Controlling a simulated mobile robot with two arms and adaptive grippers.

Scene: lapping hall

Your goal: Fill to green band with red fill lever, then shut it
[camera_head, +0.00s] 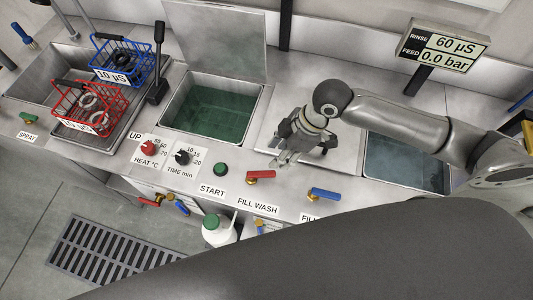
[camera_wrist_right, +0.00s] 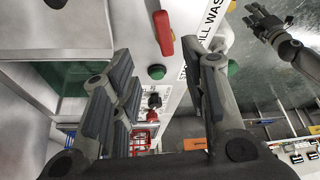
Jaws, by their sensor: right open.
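The red fill lever (camera_head: 262,174) sits on the counter front by the FILL WASH label, pointing right on its brass valve. It also shows in the right wrist view (camera_wrist_right: 163,32). My right gripper (camera_head: 281,160) is just behind the lever, fingers downward, open and empty. In the wrist view its fingers (camera_wrist_right: 165,60) stand apart, the lever beyond them. The wash tank (camera_head: 163,122) holds dark green liquid; I cannot make out a green band. My left gripper (camera_wrist_right: 266,22) shows small in the wrist view, away from the counter, its fingers apart.
A blue lever (camera_head: 325,194) stands right of the red one, a green START button (camera_head: 221,169) left. Red (camera_head: 74,104) and blue (camera_head: 121,60) baskets stand at left. A lower red-handled valve (camera_head: 150,201) and white jug (camera_head: 217,231) are below the counter.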

